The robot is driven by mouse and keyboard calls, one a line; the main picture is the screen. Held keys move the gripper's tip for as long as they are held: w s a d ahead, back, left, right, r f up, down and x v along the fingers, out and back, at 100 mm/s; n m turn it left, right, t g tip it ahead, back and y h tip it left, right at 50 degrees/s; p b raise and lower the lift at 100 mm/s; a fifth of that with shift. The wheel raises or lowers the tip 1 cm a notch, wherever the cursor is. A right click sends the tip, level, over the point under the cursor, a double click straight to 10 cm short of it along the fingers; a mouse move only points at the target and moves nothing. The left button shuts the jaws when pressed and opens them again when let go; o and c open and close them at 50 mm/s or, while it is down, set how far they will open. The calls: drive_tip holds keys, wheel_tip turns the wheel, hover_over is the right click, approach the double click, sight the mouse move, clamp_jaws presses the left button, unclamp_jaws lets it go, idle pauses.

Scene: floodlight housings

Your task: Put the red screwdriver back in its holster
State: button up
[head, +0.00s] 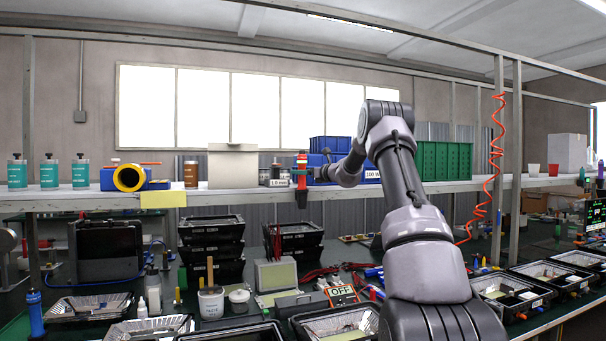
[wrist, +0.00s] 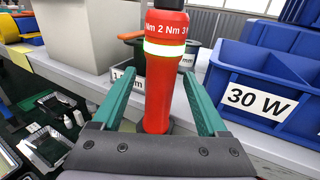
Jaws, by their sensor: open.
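The red screwdriver (head: 301,161) stands upright at the front edge of the long shelf, above a dark holster (head: 301,198) on that edge. Its lower end appears to be in the holster, but the join is small and partly hidden. In the wrist view the screwdriver (wrist: 166,80) shows a pale ring and torque markings, with a dark top. My gripper (wrist: 162,105) is open, with its green fingers on either side of the red handle and visible gaps on both sides. The gripper body hides the lower end there.
A blue 30 W bin (wrist: 250,95) stands close on the right, on the shelf. A pale box (wrist: 85,35) and a small dark labelled bin (head: 276,175) are behind on the left. The bench below is crowded with trays and tools.

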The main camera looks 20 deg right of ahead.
drive_tip(key=shift+s, duration=0.1)
drive_tip(key=v, duration=1)
drive_tip(key=shift+s+d, duration=0.25)
drive_tip(key=shift+a, duration=0.1)
drive_tip(key=s+a+r+n+g, duration=0.3)
drive_tip(key=s+a+n+g, duration=0.5)
drive_tip(key=s+a+n, duration=1)
drive_tip(key=s+a+f+n+h, duration=0.1)
drive_tip(key=s+f+n, duration=0.3)
drive_tip(key=s, duration=1.1)
drive_tip(key=s+a+f+n+g+h, duration=0.1)
drive_tip(key=s+f+n+h, duration=0.3)
drive_tip(key=s, duration=1.2)
drive_tip(key=shift+s+a+n+h, duration=0.2)
drive_tip(key=shift+n+h, duration=0.1)
drive_tip(key=shift+n, duration=0.1)
